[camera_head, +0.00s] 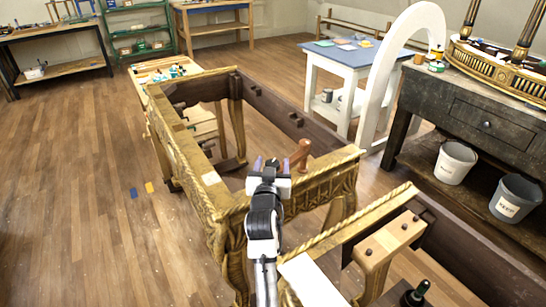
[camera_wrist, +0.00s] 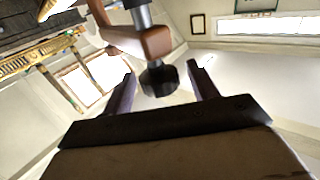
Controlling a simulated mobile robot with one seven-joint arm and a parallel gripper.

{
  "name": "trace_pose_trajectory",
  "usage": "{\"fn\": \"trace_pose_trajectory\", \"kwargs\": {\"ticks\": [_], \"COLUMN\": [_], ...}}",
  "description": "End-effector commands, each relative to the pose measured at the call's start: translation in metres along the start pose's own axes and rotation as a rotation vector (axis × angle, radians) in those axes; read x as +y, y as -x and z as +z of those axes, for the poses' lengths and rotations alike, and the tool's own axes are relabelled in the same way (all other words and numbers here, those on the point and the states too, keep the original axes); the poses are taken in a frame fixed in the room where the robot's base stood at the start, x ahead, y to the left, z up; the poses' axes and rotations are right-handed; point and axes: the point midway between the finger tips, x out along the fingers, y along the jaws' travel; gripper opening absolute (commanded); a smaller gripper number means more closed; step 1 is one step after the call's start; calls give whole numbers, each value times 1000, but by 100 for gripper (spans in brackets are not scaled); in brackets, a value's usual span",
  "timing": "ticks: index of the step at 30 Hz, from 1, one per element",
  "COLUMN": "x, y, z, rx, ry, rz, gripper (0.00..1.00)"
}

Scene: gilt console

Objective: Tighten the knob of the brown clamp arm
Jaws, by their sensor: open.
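The brown clamp arm (camera_head: 302,151) stands at the inner side of the gilt console frame, just right of my gripper (camera_head: 271,164) in the head view. In the wrist view the clamp arm (camera_wrist: 152,42) is a curved brown piece with a grey metal screw through its end. The black knob (camera_wrist: 158,80) is at the end of the screw. My gripper (camera_wrist: 160,68) is open, its two purple fingers on either side of the knob in the picture, with gaps on both sides. How deep the knob sits between them is unclear. The knob cannot be made out in the head view.
The gilt console frame (camera_head: 212,190) surrounds the work spot. A second gilt frame (camera_head: 340,240) with a wooden block lies at front right. A blue-topped table (camera_head: 350,53) and white arch (camera_head: 375,95) stand behind. Open wooden floor (camera_head: 80,200) lies to the left.

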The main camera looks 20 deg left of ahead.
Motion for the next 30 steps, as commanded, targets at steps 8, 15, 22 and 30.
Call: {"fn": "trace_pose_trajectory", "kwargs": {"ticks": [8, 15, 22, 30], "x": [0, 0, 0, 0], "y": [-19, -20, -19, -19], "z": [0, 1, 1, 1], "rx": [-1, -1, -1, 0], "ry": [0, 0, 0, 0], "rz": [-1, -1, -1, 4], "gripper": [59, 59, 30, 14]}}
